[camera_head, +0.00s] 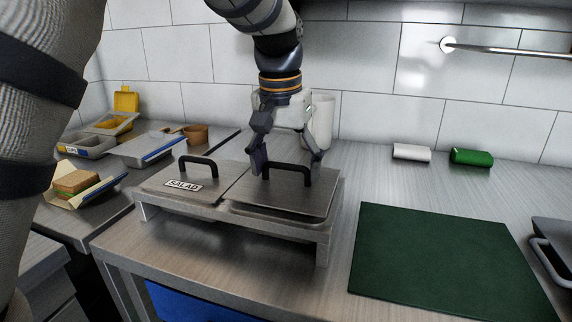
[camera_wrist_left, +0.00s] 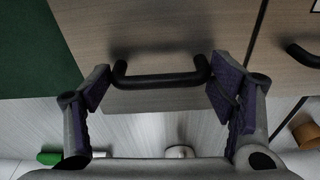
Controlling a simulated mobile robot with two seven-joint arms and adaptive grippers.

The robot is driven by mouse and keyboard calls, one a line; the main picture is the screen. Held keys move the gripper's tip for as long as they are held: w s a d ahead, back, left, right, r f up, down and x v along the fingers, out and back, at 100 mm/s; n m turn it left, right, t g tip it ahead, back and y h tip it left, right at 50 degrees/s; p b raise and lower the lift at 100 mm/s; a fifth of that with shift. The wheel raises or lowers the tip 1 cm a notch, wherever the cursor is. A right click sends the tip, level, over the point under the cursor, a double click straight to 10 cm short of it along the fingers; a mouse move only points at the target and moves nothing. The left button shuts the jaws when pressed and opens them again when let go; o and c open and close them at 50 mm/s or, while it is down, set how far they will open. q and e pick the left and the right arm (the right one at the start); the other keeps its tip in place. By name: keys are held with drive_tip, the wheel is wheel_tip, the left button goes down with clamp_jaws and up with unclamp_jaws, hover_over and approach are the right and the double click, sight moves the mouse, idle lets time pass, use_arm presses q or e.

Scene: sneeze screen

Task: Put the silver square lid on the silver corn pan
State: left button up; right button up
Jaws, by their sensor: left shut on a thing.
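The silver square lid (camera_head: 283,198) sits over the right-hand opening of the metal stand, with a slight step along its front edge. I cannot tell whether it is fully seated. My left gripper (camera_head: 287,168) is shut on the lid's black handle, with a finger at each end of it. The wrist view shows the handle (camera_wrist_left: 160,80) between the purple finger pads, above the brushed lid (camera_wrist_left: 150,35). The corn pan under the lid is hidden, and no corn label shows. My right gripper is not in view.
A lid marked SALAD (camera_head: 180,186) covers the stand's left opening. A dark green board (camera_head: 440,260) lies to the right. White (camera_head: 411,153) and green (camera_head: 470,157) rolls lie near the wall. A sandwich (camera_head: 76,182) and trays are at the left. The counter right of the stand is partly clear.

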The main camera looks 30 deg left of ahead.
sight(286, 165)
use_arm(q)
drive_tip(key=shift+f, duration=0.5)
idle(0.3)
drive_tip(key=o, duration=1.5)
drive_tip(key=shift+s+d+r, duration=0.1)
drive_tip(key=shift+s+r, duration=0.1)
drive_tip(key=shift+r, duration=0.95)
drive_tip(key=shift+s+a+r, duration=0.1)
drive_tip(key=shift+s+r, duration=0.05)
drive_tip(key=shift+r, duration=0.95)
drive_tip(key=shift+s+d+r, duration=0.1)
drive_tip(key=shift+s+r, duration=0.1)
drive_tip(key=shift+r, duration=0.95)
